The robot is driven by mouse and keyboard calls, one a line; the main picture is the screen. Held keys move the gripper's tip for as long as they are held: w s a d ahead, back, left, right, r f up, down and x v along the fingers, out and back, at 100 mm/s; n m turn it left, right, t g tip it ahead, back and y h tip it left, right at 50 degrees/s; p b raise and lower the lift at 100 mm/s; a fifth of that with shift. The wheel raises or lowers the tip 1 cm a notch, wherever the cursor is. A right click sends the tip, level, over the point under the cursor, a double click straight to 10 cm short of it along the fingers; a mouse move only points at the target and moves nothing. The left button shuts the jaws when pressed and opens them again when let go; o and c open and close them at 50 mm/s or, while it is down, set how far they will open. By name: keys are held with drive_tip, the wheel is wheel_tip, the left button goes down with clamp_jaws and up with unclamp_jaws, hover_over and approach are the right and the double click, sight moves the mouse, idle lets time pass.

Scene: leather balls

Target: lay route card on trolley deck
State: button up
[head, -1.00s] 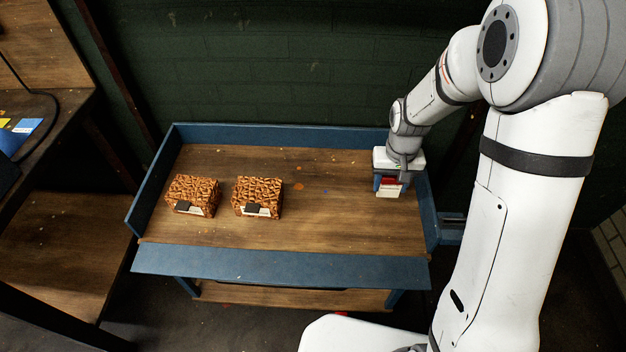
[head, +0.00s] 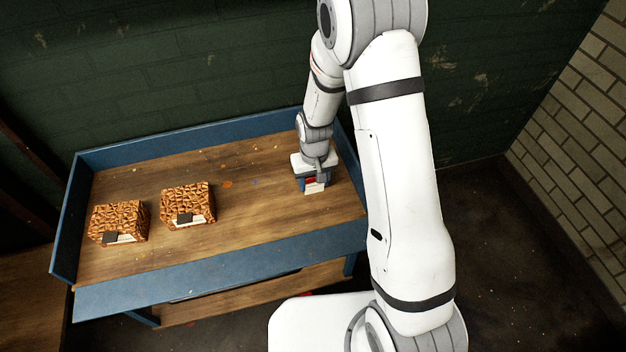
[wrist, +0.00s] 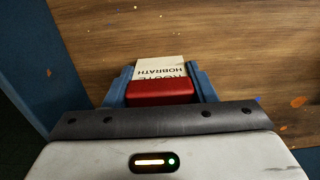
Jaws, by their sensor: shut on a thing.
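The route card (wrist: 160,69) is cream with dark print reading "ROUTE" and "HOBRATH", upside down in the wrist view, with a red block at its near end. My gripper (wrist: 162,88) is shut on it, one blue finger on each side. In the head view my gripper (head: 312,184) points down over the right end of the trolley deck (head: 255,215), and the card (head: 315,188) shows at its tips. The deck is brown wood with blue rails. I cannot tell whether the card touches it.
Two brown patterned boxes with dark and white labels, a left one (head: 119,222) and a right one (head: 187,205), stand on the deck's left half. The deck between them and my gripper is clear. A blue rail (wrist: 35,65) is close on the left in the wrist view.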

drive_tip(key=o, duration=0.4)
drive_tip(key=shift+f, duration=0.15)
drive_tip(key=o, duration=0.5)
wheel_tip(320, 180, up, 12)
drive_tip(key=shift+r+p, duration=0.25)
drive_tip(key=shift+p, duration=0.2)
drive_tip(key=s+d+r+m+t, duration=0.1)
drive_tip(key=s+d+r, duration=0.4)
drive_tip(key=s+r, duration=0.2)
drive_tip(key=s+d+r+m+t, duration=0.1)
drive_tip(key=s+d+r, duration=0.4)
drive_tip(key=s+r, duration=0.3)
drive_tip(key=s, duration=0.3)
drive_tip(key=shift+s, duration=0.25)
